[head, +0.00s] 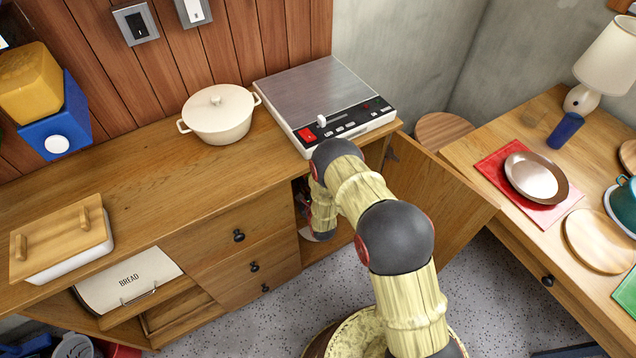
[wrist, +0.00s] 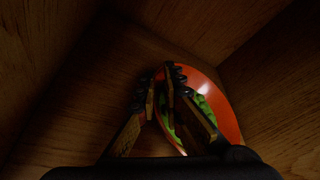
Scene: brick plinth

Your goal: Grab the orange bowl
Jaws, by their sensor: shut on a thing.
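The orange bowl (wrist: 222,108) shows in the wrist view inside a dark wooden cabinet, right of and partly behind my fingers. Something green (wrist: 203,108) shows at its inner side. My gripper (wrist: 166,76) is shut on the bowl, with the fingertips close together at its upper left edge. Part of the bowl is hidden by the fingers. In the head view my arm reaches into the open compartment below the counter, and I cannot make out the bowl there.
The open cabinet door (head: 425,195) stands right of my arm. The counter (head: 150,180) above holds a white pot (head: 218,116), a hotplate (head: 320,85) and a lidded box (head: 62,240). Cabinet walls enclose my gripper closely.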

